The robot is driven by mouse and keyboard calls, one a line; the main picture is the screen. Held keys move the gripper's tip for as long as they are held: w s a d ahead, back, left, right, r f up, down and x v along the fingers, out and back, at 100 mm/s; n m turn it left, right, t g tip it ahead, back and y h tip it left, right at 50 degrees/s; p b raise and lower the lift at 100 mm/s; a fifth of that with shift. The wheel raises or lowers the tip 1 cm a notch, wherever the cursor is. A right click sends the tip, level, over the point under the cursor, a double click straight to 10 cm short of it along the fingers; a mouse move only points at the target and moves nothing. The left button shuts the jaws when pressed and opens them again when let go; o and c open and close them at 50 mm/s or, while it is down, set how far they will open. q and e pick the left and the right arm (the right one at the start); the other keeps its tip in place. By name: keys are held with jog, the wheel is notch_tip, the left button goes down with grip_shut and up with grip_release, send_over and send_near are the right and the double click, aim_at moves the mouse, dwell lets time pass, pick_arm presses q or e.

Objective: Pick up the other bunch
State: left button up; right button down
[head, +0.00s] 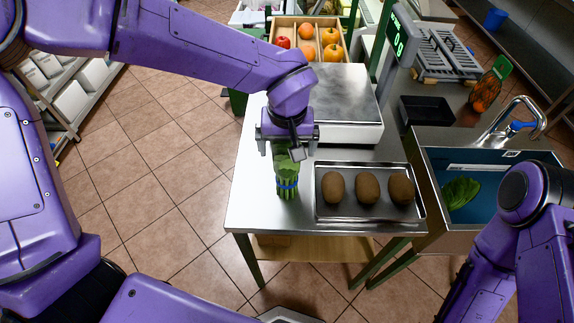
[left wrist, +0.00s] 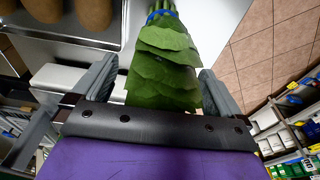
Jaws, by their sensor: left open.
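A green leafy bunch with a blue band (head: 287,187) is on the steel table, left of the tray. My left gripper (head: 287,148) is right above it and hides its upper part. In the left wrist view the bunch (left wrist: 165,65) shows between the two spread fingers of my left gripper (left wrist: 158,85), with its leaves toward the palm and the blue band farther off. The fingers are open; I cannot tell whether they touch the leaves. Another green leafy bunch (head: 460,192) lies in the blue sink basin at the right. My right arm shows at the lower right, but its gripper is out of view.
A metal tray (head: 345,215) with three brown, oval items is close to the right of the bunch. A scale (head: 345,90) stands behind. A fruit crate (head: 350,35), a black tray (head: 427,112) and a tap (head: 520,115) are farther back. The floor left of the table is clear.

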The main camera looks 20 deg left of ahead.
pick_arm(q)
jog(key=shift+s+r, duration=0.1)
jog(key=c, duration=1.7)
jog(key=shift+o, duration=0.2)
jog(key=shift+r, duration=0.15)
